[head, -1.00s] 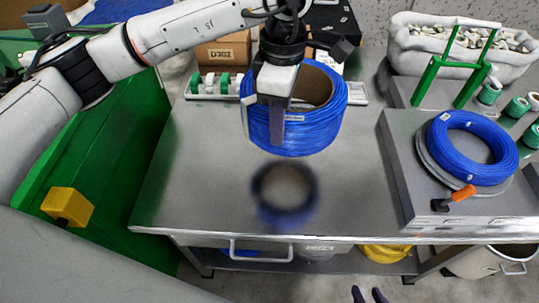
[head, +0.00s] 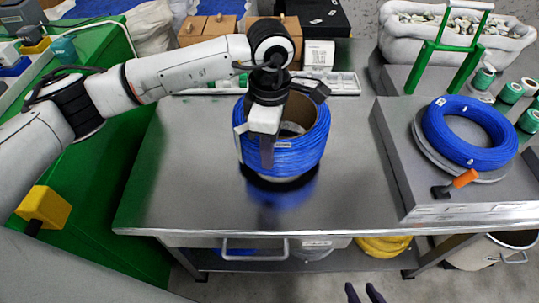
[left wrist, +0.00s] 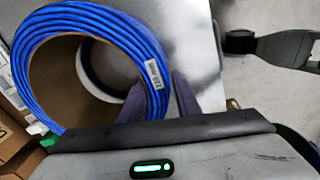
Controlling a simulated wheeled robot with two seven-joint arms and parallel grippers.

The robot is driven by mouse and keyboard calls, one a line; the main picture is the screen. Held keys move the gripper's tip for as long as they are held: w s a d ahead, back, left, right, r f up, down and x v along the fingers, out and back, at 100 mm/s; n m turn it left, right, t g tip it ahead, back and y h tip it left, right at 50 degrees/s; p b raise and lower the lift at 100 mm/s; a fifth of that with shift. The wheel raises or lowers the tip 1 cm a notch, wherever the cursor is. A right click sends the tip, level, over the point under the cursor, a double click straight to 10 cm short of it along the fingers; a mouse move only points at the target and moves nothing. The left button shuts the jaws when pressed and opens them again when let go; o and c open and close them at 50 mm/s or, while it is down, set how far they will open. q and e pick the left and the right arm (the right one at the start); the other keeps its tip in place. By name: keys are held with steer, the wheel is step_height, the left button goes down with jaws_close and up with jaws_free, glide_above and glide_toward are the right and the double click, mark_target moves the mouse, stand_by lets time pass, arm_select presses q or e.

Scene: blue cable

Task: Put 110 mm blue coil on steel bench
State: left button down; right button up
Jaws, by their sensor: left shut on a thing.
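The blue coil (head: 312,150) hangs upright-axis in my left gripper (head: 267,158), low over the steel bench (head: 175,190). A dark reflection lies right under it; I cannot tell whether it touches. In the left wrist view the coil (left wrist: 95,22) carries a white label reading 110 mm. The left gripper (left wrist: 160,98) is shut on the coil's wall, one finger inside the hole, one outside. The brown inner side shows; the far underside is hidden. Two dark fingertips of my right gripper (head: 364,293) stand apart and empty at the bottom edge, before the bench.
Green-white spools, a green handle frame (head: 452,50) and a white sack (head: 410,35) are behind. A pale tray (head: 345,83) lies behind the held coil. Bench front is clear.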

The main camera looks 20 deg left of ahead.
arm_select(q)
steer(key=shift+f, duration=1.4)
steer(key=shift+f, duration=0.2)
steer(key=c, duration=1.3)
jaws_free()
step_height(320, 180, up, 12)
steer(key=shift+r, duration=0.1)
